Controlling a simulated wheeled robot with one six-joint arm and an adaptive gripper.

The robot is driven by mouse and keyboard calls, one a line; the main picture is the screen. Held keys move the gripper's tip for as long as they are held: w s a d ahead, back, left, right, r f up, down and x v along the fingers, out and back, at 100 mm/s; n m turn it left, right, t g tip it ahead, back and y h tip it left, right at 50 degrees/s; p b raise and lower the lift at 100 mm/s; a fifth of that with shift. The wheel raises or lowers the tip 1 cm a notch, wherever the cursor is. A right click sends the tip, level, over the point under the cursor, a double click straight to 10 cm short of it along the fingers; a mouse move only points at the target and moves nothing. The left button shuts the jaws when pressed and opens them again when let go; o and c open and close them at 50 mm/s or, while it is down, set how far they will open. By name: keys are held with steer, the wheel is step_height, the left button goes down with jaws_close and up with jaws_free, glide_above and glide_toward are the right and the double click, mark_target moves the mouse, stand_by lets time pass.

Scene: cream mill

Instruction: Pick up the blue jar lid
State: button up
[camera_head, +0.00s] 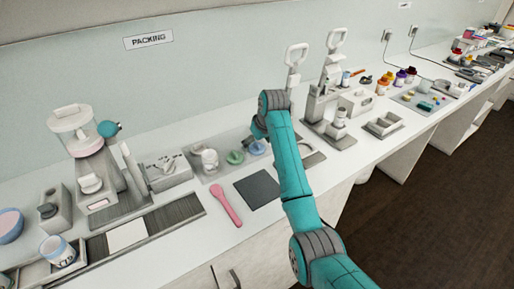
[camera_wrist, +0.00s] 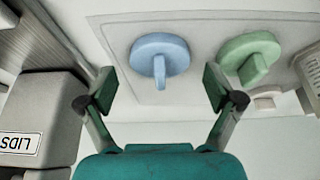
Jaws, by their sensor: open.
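The blue jar lid (camera_wrist: 160,55) is a round disc with an upright tab-like handle. In the wrist view it lies on a pale tray (camera_wrist: 105,30), ahead of my gripper and centred between its fingers. My gripper (camera_wrist: 159,87) is open and empty, its two fingertips spread wide, apart from the lid. A green lid (camera_wrist: 250,55) of the same shape is just right of the blue one. In the head view the blue lid (camera_head: 257,148) is partly hidden by my arm, with the green lid (camera_head: 236,157) to its left.
A box marked LIDS (camera_wrist: 28,120) stands at the left of the wrist view. In the head view a white jar-like object (camera_head: 210,161) stands left of the lids. A dark mat (camera_head: 259,189) and a pink spoon (camera_head: 226,206) lie in front. Dispensers (camera_head: 333,80) stand to the right.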

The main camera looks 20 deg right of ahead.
steer(key=c, duration=0.8)
steer(key=shift+c, duration=0.2)
